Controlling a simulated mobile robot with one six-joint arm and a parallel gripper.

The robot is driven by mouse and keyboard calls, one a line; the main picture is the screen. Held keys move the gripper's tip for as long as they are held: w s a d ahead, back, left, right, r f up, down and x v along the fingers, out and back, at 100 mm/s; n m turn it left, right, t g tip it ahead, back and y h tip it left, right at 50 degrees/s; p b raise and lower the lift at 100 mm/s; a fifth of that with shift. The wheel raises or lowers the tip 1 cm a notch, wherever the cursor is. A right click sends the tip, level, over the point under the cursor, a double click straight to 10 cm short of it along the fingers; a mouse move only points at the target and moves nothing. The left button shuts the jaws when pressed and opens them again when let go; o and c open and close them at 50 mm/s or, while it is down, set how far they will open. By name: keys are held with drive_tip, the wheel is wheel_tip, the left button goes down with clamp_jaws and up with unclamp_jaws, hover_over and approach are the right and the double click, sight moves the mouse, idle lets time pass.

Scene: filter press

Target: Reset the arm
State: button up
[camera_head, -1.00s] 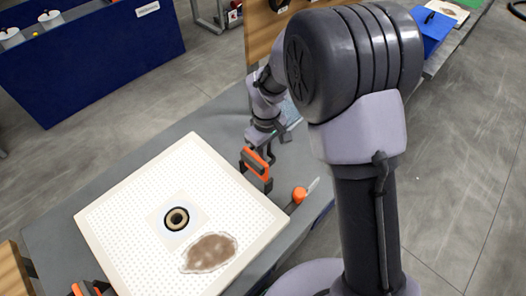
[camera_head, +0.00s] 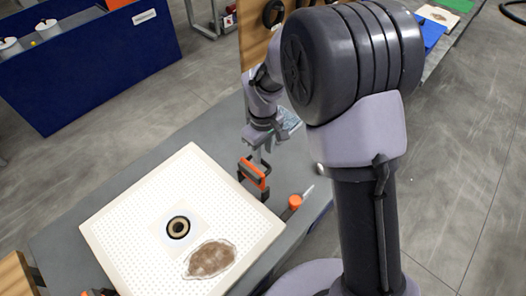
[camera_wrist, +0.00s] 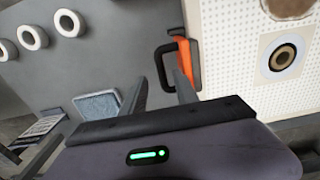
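My gripper (camera_head: 260,150) hangs beside the upper right edge of a white perforated filter plate (camera_head: 130,220), close to the plate's orange and black handle (camera_head: 252,175). In the wrist view my gripper (camera_wrist: 160,86) has its two fingers apart with nothing between them. The handle (camera_wrist: 182,62) lies just beyond the right finger there; whether they touch is unclear. The plate (camera_wrist: 227,50) has a dark-ringed centre hole (camera_head: 178,228) and a brown residue patch (camera_head: 211,259). My upper arm stands at the right of the head view.
An orange-handled scraper (camera_head: 296,201) lies beside the plate on the grey table (camera_head: 75,200). White rolls (camera_wrist: 68,22) and a blue-grey pad (camera_wrist: 97,104) show in the wrist view. Open floor lies right.

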wheel_tip(320, 180, up, 3)
drive_tip(key=shift+f+p, duration=0.15)
drive_tip(key=shift+p, duration=0.6)
drive_tip(key=shift+f, duration=0.1)
